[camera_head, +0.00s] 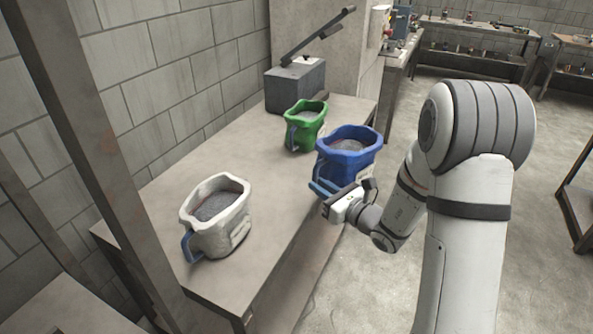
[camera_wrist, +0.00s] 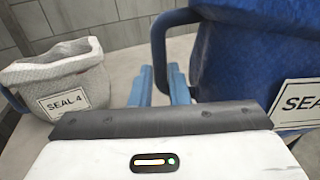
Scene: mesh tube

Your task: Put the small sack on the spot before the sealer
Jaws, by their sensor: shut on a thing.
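Three open sacks with grey fill are in the head view: a green one (camera_head: 306,134), a blue one (camera_head: 346,143) and a white one (camera_head: 232,236). The green one looks smallest. It stands in front of the sealer (camera_head: 294,88), a dark grey box with a raised lever. My gripper (camera_head: 325,188) is at the near side of the blue sack, its blue fingers (camera_wrist: 160,86) shut on that sack's handle (camera_wrist: 159,45). The blue sack is upright at the bench's right edge; whether its hidden base touches the bench cannot be told.
The white sack, labelled SEAL 4 in the wrist view (camera_wrist: 62,78), stands on the near part of the bench (camera_head: 165,178). A brick wall bounds the bench on the left. A dark post (camera_head: 95,150) rises at the left. Bare bench lies between the white and green sacks.

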